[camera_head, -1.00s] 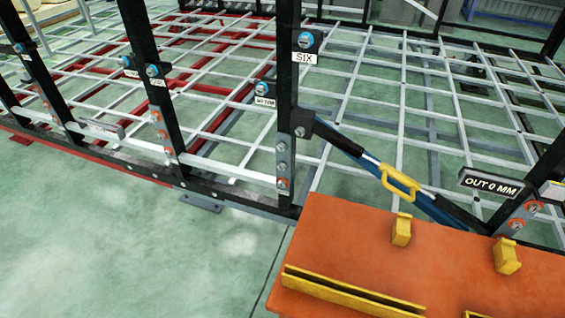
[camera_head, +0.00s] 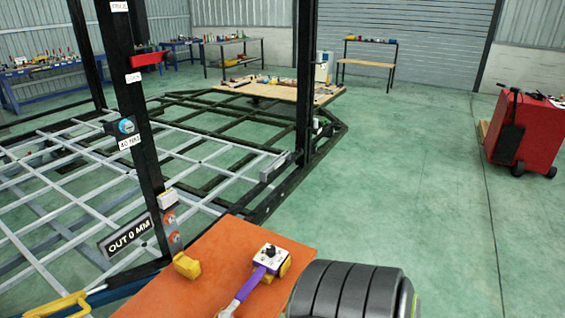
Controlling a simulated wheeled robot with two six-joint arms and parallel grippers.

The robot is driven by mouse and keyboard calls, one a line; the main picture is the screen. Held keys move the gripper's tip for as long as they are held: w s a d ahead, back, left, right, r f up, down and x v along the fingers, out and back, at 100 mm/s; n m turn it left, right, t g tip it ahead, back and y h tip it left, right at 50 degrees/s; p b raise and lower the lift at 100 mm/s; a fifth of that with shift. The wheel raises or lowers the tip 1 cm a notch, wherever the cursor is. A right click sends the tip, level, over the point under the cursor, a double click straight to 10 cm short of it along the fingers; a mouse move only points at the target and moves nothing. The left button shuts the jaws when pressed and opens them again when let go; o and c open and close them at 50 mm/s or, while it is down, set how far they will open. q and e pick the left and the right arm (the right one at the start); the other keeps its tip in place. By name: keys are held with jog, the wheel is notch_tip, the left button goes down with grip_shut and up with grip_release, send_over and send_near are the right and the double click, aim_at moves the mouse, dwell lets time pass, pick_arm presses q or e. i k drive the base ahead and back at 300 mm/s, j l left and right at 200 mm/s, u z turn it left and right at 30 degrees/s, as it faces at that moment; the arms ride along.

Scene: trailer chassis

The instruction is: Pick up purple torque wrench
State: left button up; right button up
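The purple torque wrench (camera_head: 247,286) lies on the orange surface (camera_head: 205,272) at the bottom middle of the head view. Its pale head with a dark knob (camera_head: 270,257) points away from me, beside yellow holder pieces (camera_head: 285,268). Neither of my grippers is in view.
The black and grey trailer frame (camera_head: 148,150) stands to the left, with a sign reading OUT 0 MM (camera_head: 128,237). A yellow block (camera_head: 187,266) sits on the orange surface. A red cart (camera_head: 525,130) stands at right; the green floor between is clear.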

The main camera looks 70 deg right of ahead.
aim_at(264, 263)
jog(key=z, duration=1.75)
